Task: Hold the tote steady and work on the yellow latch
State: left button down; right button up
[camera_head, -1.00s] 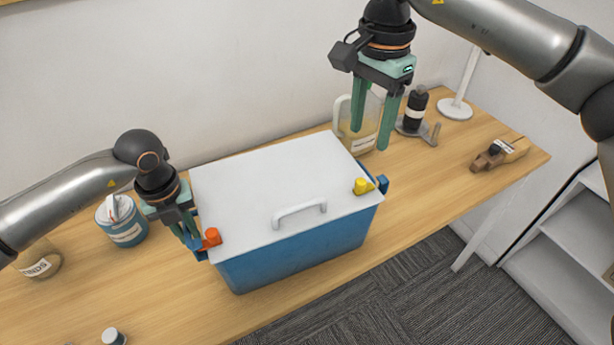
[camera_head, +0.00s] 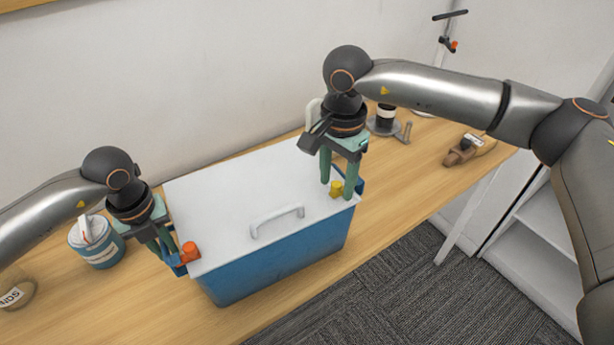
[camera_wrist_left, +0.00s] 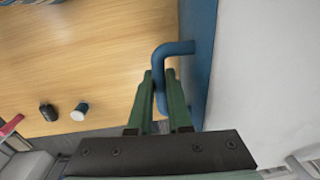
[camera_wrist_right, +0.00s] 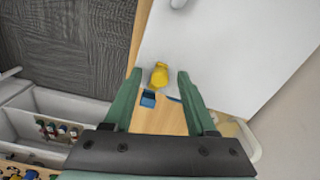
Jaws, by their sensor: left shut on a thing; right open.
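The tote (camera_head: 270,262) is a blue box with a white lid (camera_head: 235,190) and a white lid handle (camera_head: 277,221). It stands on the wooden table. The yellow latch (camera_head: 336,188) sits at the lid's right edge; it also shows in the right wrist view (camera_wrist_right: 159,75). An orange latch (camera_head: 189,252) is at the left edge. My left gripper (camera_head: 177,256) is shut on the tote's blue side handle (camera_wrist_left: 173,48), seen in the left wrist view. My right gripper (camera_head: 337,186) is open, its fingers pointing down close around the yellow latch; contact is not clear.
White shelves (camera_head: 548,225) stand beyond the table's right end.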

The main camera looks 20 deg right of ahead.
jog(key=shift+c, duration=0.4)
grip_shut()
dwell(1.0)
